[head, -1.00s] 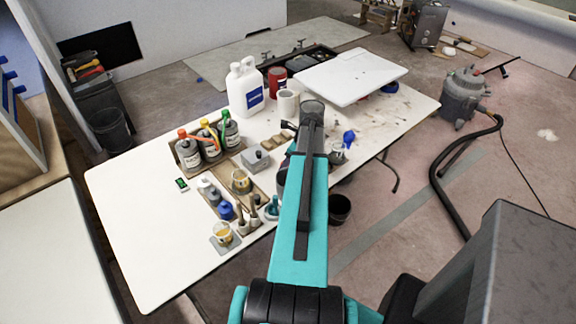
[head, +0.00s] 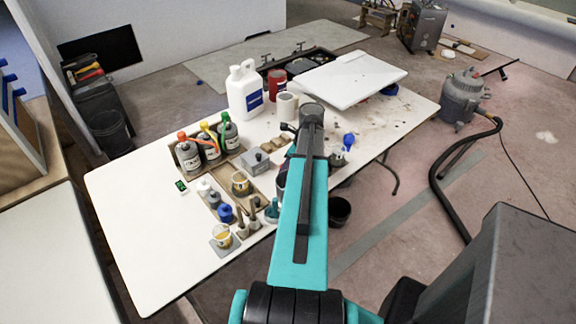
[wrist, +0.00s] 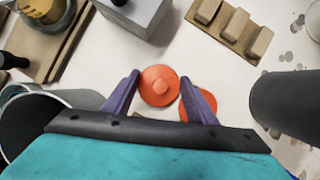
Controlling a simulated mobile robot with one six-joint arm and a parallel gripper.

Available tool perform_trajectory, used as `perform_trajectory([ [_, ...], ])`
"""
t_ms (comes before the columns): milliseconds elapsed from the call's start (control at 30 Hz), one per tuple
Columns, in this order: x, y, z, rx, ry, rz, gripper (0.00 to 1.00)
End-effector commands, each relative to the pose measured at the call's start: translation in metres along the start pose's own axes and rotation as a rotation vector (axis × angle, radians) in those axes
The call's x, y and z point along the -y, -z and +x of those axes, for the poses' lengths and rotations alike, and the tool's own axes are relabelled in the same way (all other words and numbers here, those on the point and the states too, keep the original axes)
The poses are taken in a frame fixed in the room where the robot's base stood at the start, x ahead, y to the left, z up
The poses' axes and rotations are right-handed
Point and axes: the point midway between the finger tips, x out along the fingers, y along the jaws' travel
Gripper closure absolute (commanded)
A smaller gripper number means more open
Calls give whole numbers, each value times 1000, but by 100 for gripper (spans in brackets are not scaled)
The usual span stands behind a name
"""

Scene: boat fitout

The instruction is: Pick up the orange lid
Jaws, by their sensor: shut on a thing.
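In the wrist view, the orange lid (wrist: 159,85) is a round disc with a small raised knob in its middle. My gripper (wrist: 160,79) has its two purple fingers on either side of the lid and is shut on it. A second orange round piece (wrist: 208,100) shows partly behind the right finger; the rest of it is hidden. In the head view my arm covers the lid and the gripper. I cannot tell whether the lid touches the white table (head: 130,215).
A grey box (wrist: 135,14) and a holder with tan blocks (wrist: 235,24) stand close beyond the gripper. Dark cylindrical things flank it. In the head view, bottles (head: 188,153), a white jug (head: 244,92) and a white board (head: 352,75) stand around. The table's front left is clear.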

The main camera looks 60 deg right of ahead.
Motion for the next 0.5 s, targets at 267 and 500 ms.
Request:
perform_trajectory([
  [267,0,-5,-12,0,1,-2,69],
  [500,-1,-7,-32,0,2,1,69],
])
